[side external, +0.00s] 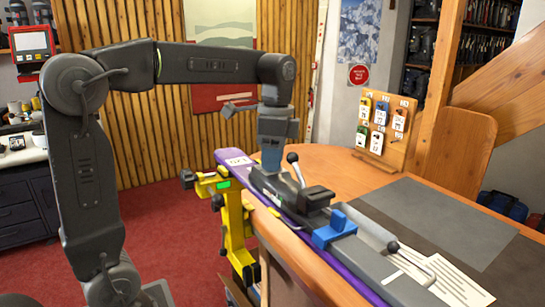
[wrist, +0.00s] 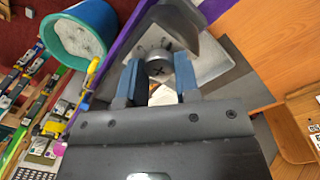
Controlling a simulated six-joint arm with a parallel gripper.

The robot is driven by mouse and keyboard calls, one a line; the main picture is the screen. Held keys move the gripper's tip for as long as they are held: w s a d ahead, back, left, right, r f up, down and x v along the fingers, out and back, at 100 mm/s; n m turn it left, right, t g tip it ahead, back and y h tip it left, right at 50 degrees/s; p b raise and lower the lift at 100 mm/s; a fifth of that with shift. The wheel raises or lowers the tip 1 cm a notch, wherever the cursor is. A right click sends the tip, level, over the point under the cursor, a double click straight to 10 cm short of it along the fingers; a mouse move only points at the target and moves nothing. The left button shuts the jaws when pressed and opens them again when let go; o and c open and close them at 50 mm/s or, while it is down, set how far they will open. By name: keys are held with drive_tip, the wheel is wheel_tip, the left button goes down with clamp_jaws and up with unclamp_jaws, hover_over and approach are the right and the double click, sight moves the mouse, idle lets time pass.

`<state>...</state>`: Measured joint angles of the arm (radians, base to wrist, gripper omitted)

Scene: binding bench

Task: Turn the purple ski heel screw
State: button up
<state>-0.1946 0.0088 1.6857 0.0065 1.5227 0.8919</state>
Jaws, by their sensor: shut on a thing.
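The purple ski (side external: 232,156) lies along the front edge of the bench in the side view, with a dark binding (side external: 275,190) mounted on it. In the wrist view, part of the purple ski (wrist: 128,32) shows at the top. My gripper (side external: 270,167) points down at the rear end of the binding. The side view hides the screw behind the fingers.
A yellow clamp (side external: 234,215) stands at the bench edge beside the ski. A lever with a black knob (side external: 293,158) rises close to my gripper. A blue block (side external: 334,230) sits further along. A grey mat (side external: 440,215) lies on the bench. A blue bucket (wrist: 80,35) shows below.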

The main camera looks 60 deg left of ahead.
drive_tip(key=shift+n, duration=1.6)
drive_tip(key=o, duration=0.9)
drive_tip(key=shift+o, duration=0.2)
drive_tip(key=shift+r, duration=0.15)
wheel_tip(320, 180, up, 14)
drive_tip(key=w, duration=0.1)
drive_tip(key=shift+f, duration=0.2)
drive_tip(key=shift+n, duration=0.3)
